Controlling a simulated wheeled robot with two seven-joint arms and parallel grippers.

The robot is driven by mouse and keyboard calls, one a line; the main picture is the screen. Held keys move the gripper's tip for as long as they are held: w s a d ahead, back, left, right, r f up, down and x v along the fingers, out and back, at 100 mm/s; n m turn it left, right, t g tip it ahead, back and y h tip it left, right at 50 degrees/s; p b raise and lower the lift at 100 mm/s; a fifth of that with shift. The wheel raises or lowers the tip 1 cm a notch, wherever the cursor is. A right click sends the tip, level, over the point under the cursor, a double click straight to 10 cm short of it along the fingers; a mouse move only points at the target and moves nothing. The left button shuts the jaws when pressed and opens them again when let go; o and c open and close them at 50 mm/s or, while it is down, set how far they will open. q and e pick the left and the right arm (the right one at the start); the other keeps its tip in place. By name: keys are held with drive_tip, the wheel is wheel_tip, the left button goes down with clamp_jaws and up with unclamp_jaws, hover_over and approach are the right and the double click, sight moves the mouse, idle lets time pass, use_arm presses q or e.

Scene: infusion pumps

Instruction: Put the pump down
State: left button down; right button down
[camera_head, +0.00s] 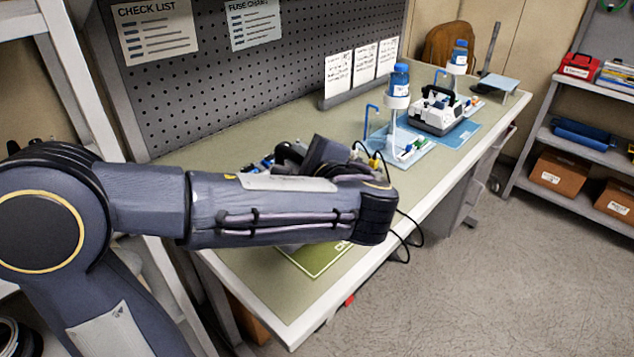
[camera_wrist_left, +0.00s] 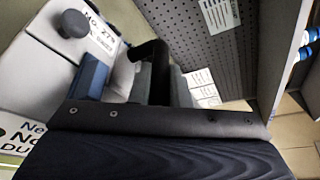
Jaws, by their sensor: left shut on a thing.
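My left arm reaches over the near end of the bench in the head view, and its wrist and gripper (camera_head: 318,155) are dark shapes partly hidden by my forearm. In the left wrist view my left gripper (camera_wrist_left: 152,82) is shut on the black handle of a pump. This pump (camera_wrist_left: 40,60) has a white body, a grey knob, a numbered label and a blue part; it fills the left side there. In the head view the held pump is mostly hidden behind my arm. A green mat (camera_head: 318,262) lies on the bench below my forearm. My right gripper is out of view.
Another white pump (camera_head: 436,108) with a black handle stands on a blue mat (camera_head: 463,134) farther along the bench. A stand with a blue-capped bottle (camera_head: 399,82) is nearer. A pegboard (camera_head: 230,85) backs the bench. Black cables (camera_head: 408,240) hang over the front edge.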

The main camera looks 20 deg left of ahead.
use_arm(q)
drive_tip(key=w+f, duration=0.5)
drive_tip(key=f, duration=0.1)
drive_tip(key=shift+w+d, duration=0.4)
drive_tip(key=shift+w+f, duration=0.1)
drive_tip(key=shift+f, duration=1.5)
drive_tip(key=shift+f+b, duration=0.15)
drive_tip(key=shift+b, duration=0.25)
drive_tip(key=c, duration=1.8)
unclamp_jaws()
drive_tip(key=shift+f, duration=0.1)
drive_tip(key=o, duration=0.4)
drive_tip(key=shift+o, duration=0.2)
